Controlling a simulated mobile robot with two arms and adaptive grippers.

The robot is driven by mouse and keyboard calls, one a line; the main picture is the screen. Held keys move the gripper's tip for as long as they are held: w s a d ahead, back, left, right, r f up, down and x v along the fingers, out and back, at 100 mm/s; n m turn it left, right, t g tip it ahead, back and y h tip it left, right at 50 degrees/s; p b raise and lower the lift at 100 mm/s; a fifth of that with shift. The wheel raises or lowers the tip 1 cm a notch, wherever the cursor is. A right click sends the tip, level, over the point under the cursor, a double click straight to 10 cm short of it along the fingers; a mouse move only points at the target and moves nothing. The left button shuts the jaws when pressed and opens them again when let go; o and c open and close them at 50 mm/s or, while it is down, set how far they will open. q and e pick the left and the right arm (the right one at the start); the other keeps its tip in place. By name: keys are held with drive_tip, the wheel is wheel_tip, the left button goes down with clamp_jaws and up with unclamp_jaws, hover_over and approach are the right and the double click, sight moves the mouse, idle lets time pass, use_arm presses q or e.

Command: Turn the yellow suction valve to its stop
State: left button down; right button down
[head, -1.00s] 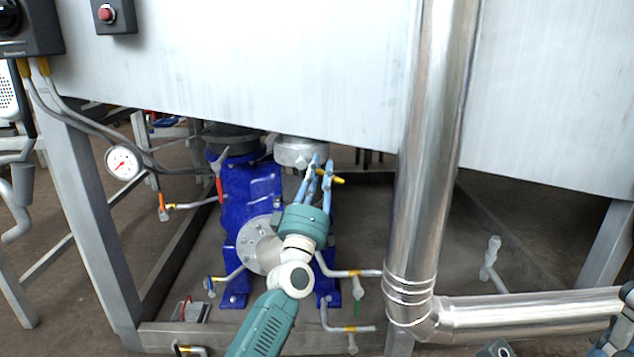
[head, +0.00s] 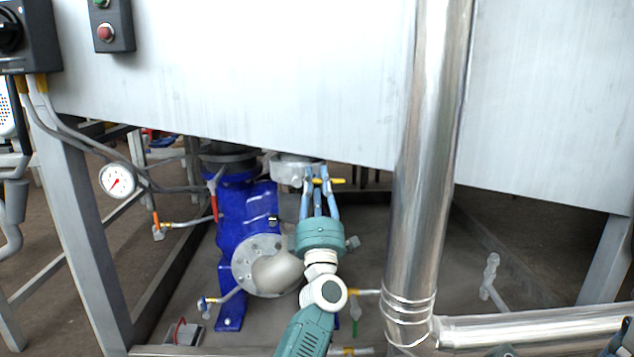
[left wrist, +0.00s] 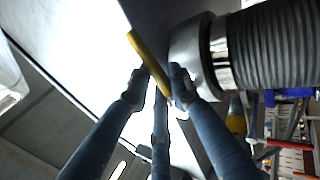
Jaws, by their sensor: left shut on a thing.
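The yellow suction valve handle (head: 331,181) is a small bar beside the silver fitting (head: 291,170) under the large steel tank. In the left wrist view the yellow handle (left wrist: 150,60) runs diagonally between the fingertips, next to a grey cylindrical fitting (left wrist: 190,52). My left gripper (head: 318,184) reaches up to it from below, its blue fingers around the handle. It is shut on the handle, which also shows between the fingers in the left wrist view (left wrist: 160,82). Part of the handle is hidden behind the fingers.
A blue pump (head: 245,215) stands left of my left arm. A shiny vertical pipe (head: 425,160) rises close on the right. The steel tank (head: 250,80) hangs low above. A gauge (head: 117,180) and a red-handled valve (head: 214,200) are at the left.

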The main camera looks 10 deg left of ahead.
use_arm(q)
drive_tip(key=shift+f, duration=0.1)
drive_tip(key=c, duration=1.6)
unclamp_jaws()
